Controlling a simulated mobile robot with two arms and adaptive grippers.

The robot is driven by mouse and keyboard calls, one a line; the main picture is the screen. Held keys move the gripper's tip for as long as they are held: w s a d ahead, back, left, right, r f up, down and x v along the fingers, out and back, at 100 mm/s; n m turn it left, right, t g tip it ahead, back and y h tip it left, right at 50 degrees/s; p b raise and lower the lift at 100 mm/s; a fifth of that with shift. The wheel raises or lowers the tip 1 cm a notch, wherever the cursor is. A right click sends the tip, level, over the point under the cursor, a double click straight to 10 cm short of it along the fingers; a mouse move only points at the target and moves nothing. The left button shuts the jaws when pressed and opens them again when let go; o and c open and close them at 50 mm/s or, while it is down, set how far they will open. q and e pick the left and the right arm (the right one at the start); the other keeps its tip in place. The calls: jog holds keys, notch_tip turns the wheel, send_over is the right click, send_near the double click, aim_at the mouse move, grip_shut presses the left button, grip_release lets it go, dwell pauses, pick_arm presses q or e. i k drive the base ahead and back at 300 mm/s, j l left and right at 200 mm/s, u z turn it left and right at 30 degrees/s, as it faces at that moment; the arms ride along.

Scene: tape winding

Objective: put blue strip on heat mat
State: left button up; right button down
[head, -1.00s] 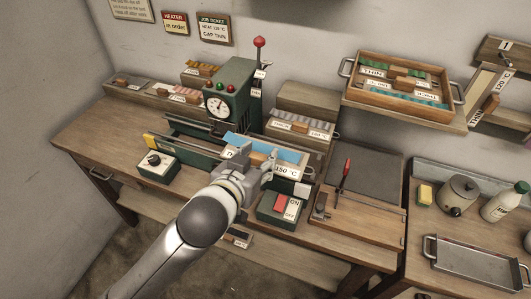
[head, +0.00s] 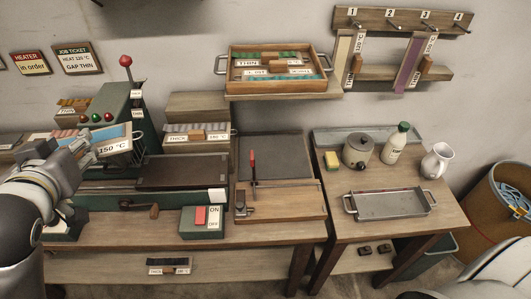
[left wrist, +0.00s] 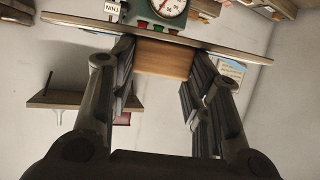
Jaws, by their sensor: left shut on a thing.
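The blue strip (head: 107,135) is on a carrier with a white 150 °C label. My left gripper (head: 78,148) is shut on it and holds it above the left part of the bench, in front of the green machine. In the left wrist view a wooden block (left wrist: 165,58) sits between the left fingers (left wrist: 160,85). A flat dark grey mat (head: 278,158) lies bare on the bench to the right; I cannot tell for sure that it is the heat mat. My right gripper is not in view.
The green machine (head: 118,108) has a red-knobbed lever. A green ON/OFF switch box (head: 200,222) stands at the front. A wooden board (head: 280,203) with a red-handled tool lies before the mat.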

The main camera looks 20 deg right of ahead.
aim_at(281, 154)
jog(key=k+l+z, duration=0.25)
jog(key=l, duration=0.7)
jog(key=l+z, duration=0.25)
jog(key=l, duration=0.7)
jog(key=i+j+z, duration=0.1)
jog(key=i, duration=0.25)
jog(key=i+j, duration=0.25)
jog(key=i+l+z, duration=0.05)
jog(key=i, duration=0.05)
